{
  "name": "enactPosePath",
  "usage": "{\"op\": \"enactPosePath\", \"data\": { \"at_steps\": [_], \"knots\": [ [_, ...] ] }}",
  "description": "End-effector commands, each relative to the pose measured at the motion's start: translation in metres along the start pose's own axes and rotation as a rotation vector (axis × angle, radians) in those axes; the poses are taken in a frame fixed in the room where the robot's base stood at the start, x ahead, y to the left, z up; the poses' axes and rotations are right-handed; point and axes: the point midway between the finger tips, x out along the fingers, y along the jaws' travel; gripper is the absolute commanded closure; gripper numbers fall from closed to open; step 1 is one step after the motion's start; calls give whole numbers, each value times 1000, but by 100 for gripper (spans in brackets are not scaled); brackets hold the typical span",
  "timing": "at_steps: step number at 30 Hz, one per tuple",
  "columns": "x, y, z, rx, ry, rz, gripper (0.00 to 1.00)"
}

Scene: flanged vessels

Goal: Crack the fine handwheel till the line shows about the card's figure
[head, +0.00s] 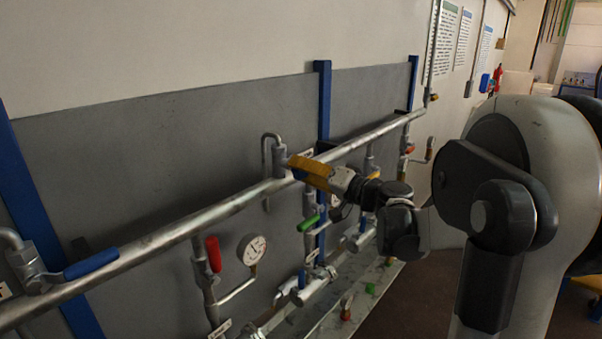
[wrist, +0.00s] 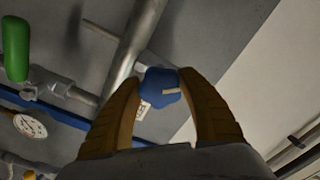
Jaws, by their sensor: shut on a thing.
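The fine handwheel looks to be the small blue lobed knob (wrist: 158,84) with a pale mark, in the wrist view. My gripper (wrist: 158,82) has its two yellow fingers around the knob and is shut on it. In the head view my gripper (head: 300,168) reaches to the long pipe near the middle blue post, and the knob is hidden there. A round white gauge (head: 252,249) sits below the pipe in the head view. Another gauge (wrist: 30,125) shows at the left in the wrist view. Its needle is too small to read. Cards (head: 445,40) hang on the far wall, their text unreadable.
The long metal pipe (head: 150,247) crosses the panel. A red handle (head: 213,254), a green handle (head: 308,223) and a blue lever (head: 90,263) stick out near my arm. Blue posts (head: 323,100) stand behind. The floor (head: 425,300) at right is partly clear.

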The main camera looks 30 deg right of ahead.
Motion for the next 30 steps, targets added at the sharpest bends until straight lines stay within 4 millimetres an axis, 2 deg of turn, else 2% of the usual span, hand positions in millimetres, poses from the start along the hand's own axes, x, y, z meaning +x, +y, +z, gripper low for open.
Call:
{"op": "enactPosePath", "data": {
  "at_steps": [18, 30],
  "knots": [
    [0, -2, 0, 526, 0, -1, 83],
    [0, -2, -1, 677, 0, -1, 83]
  ]
}}
